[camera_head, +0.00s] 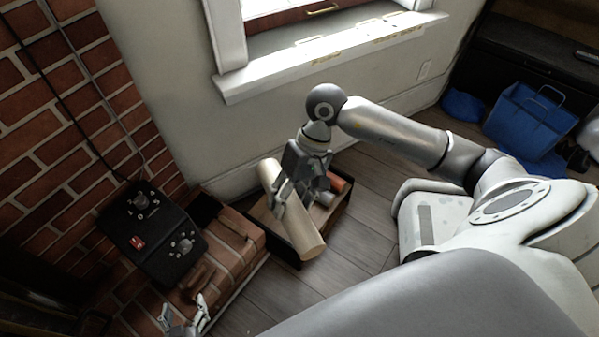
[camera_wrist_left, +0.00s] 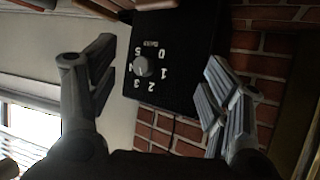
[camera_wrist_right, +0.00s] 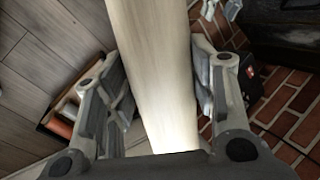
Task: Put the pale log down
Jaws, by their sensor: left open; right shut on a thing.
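The pale log (camera_head: 305,226) is a long, light wooden cylinder, tilted in the head view. My right gripper (camera_head: 291,192) is shut on it. In the right wrist view the log (camera_wrist_right: 155,70) runs between the two fingers of my right gripper (camera_wrist_right: 160,95). The log is over a dark-edged open crate (camera_head: 340,214) on the floor; I cannot tell whether it touches the crate. My left gripper (camera_head: 184,318) is at the bottom of the head view, open. In the left wrist view its fingers (camera_wrist_left: 155,95) are apart with nothing between them.
A black box with knobs (camera_head: 150,232) stands by the brick hearth ledge (camera_head: 232,250). An orange cylinder (camera_head: 339,184) lies in the crate. A blue bin (camera_head: 522,118) is at the upper right. A window sill (camera_head: 330,58) juts above. Grey floor is clear right of the crate.

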